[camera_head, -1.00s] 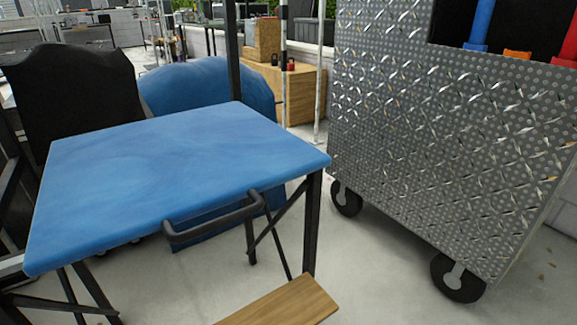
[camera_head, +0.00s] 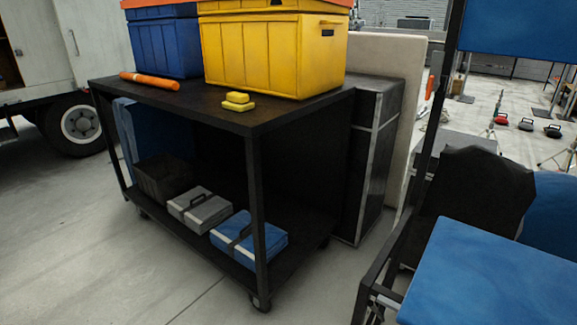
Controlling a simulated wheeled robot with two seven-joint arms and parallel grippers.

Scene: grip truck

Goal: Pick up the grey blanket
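The grey blanket (camera_head: 200,209) is a folded bundle with a dark strap. It lies on the lower shelf of a dark wheeled cart (camera_head: 189,245). A folded blue blanket (camera_head: 249,238) with a similar strap lies to its right on the same shelf. A dark crate (camera_head: 165,178) sits to its left. Neither of my grippers shows in the head view.
Blue (camera_head: 164,45) and yellow (camera_head: 272,52) bins, an orange roll (camera_head: 150,81) and yellow blocks (camera_head: 238,101) are on the cart top. A blue-topped table (camera_head: 490,275) stands at the lower right. Concrete floor (camera_head: 75,240) is clear in front and left of the cart.

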